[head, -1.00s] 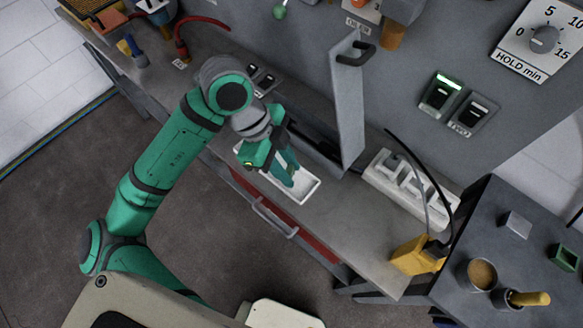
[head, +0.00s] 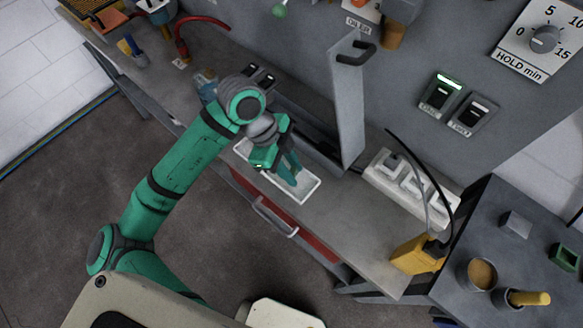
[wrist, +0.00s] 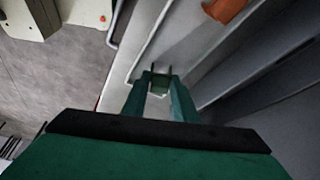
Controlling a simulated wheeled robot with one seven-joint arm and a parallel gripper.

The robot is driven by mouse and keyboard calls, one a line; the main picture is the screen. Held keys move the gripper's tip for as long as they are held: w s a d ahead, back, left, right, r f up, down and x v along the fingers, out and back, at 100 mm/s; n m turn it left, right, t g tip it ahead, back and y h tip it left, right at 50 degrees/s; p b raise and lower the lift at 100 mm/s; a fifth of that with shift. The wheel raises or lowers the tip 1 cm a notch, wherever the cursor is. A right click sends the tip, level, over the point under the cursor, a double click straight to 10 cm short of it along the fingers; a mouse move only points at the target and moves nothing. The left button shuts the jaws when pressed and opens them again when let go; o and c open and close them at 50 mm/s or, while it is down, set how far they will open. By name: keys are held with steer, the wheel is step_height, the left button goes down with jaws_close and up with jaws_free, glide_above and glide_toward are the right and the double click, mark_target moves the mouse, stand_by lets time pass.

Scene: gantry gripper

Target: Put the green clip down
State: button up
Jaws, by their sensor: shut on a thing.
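The green clip (wrist: 160,82) is a small piece between the fingertips of my gripper (wrist: 159,78), seen in the wrist view. In the head view my gripper (head: 291,178) points down over the white shallow tray (head: 305,186) on the bench. The clip is too small and covered to make out there. My gripper is shut on the clip. The tray's pale floor and rim lie beyond the fingertips in the wrist view. I cannot tell whether the clip touches the tray floor.
An upright grey panel (head: 347,105) with a dark handle stands right behind the tray. A white socket block (head: 412,190) and a yellow block (head: 417,255) are farther right on the bench. A red-fronted drawer (head: 310,238) is below. Bare bench top (head: 350,230) lies right of the tray.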

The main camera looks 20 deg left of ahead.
steer(key=shift+f, duration=0.15)
steer(key=o, duration=1)
steer(key=shift+r, duration=0.25)
steer(key=v, duration=1.1)
steer(key=shift+a+r, duration=0.25)
steer(key=shift+r, duration=0.1)
